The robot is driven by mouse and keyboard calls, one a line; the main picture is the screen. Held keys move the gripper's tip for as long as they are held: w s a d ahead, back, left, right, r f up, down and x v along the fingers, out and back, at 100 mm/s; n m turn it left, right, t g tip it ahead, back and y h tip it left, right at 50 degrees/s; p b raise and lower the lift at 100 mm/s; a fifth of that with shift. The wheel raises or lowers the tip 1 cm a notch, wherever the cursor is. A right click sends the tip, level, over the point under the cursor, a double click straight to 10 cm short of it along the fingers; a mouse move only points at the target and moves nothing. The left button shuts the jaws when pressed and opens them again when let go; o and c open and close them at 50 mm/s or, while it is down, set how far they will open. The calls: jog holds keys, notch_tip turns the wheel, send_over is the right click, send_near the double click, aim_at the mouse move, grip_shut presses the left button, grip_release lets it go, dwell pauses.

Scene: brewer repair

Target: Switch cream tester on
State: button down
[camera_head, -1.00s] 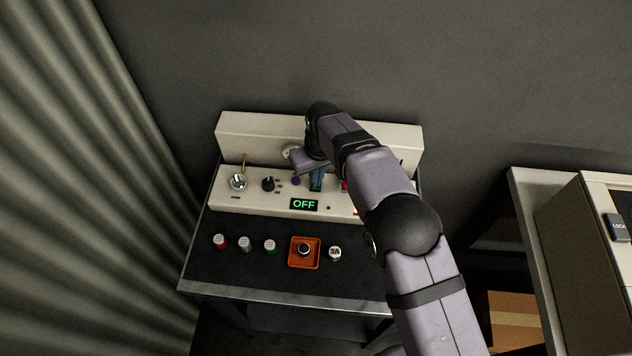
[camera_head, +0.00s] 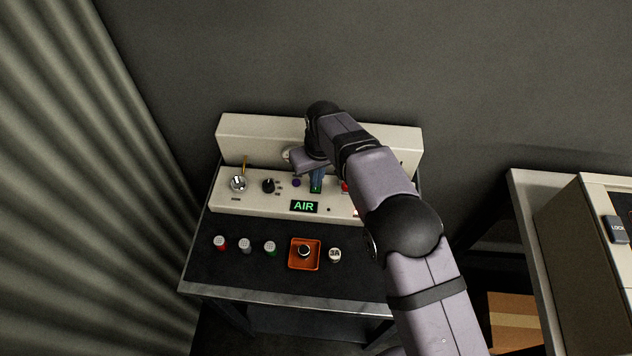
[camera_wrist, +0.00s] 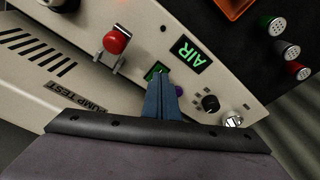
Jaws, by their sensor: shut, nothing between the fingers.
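The cream tester (camera_head: 230,200) stands on the dark bench against the wall. Its small display (camera_head: 304,206) reads AIR in green; the same display (camera_wrist: 188,54) shows in the wrist view. My gripper (camera_wrist: 163,75) has its blue fingers shut and empty, with the tips at a small green-lit rocker switch (camera_wrist: 155,72) beside the display. In the head view the lit switch (camera_head: 316,189) shows just below the fingertips. The fingers cover part of it, and I cannot tell whether they touch it.
Near the fingers are a red-capped toggle (camera_wrist: 115,42), a black knob (camera_wrist: 210,103) and a purple button (camera_wrist: 178,90). On the bench mat are an orange tray (camera_head: 292,265), several capped vials and a 3A piece (camera_head: 335,255). Another machine (camera_head: 575,235) stands at the right.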

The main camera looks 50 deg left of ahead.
notch_tip(320, 180, up, 6)
jog(key=p, duration=0.3)
jog(key=shift+f, duration=0.2)
dwell(0.5)
jog(key=w+d+r+m+b, duration=0.2)
jog(key=w+d+r+m, duration=0.15)
jog(key=w+d, duration=1.1)
jog(key=w+d+m+h+b, duration=0.15)
jog(key=d+m, duration=0.25)
jog(key=d, duration=1.4)
jog(key=s+d+m+b, duration=0.2)
jog(key=s+d+m, duration=0.25)
jog(key=d, duration=0.95)
jog(key=s+d+f+m+b, duration=0.1)
jog(key=s+d+f+m, duration=0.2)
jog(key=s+d, duration=0.7)
jog(key=shift+s+d+f, duration=0.3)
jog(key=shift+s+f, duration=0.2)
jog(key=shift+s, duration=0.3)
